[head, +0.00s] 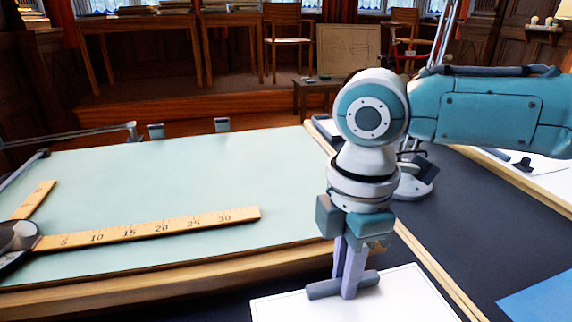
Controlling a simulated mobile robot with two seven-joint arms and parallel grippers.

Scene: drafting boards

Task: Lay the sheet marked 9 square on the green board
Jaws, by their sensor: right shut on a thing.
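The green board (170,180) is a pale green drafting surface with a wooden edge, filling the left half of the head view. A white sheet (400,300) lies at the bottom, beside the board's near right corner and partly cut off by the frame. No number shows on the part I see. My right gripper (347,286) points down over this sheet, shut on a grey bar (322,290) at the sheet. I cannot tell whether the sheet is lifted. My left gripper is not in view.
A drafting-machine head (14,240) with wooden rulers (150,229) lies across the board's left and near part. Clips (222,124) sit on its far edge. A lamp base (415,185) stands behind my right wrist. A blue sheet (542,300) lies at the lower right.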

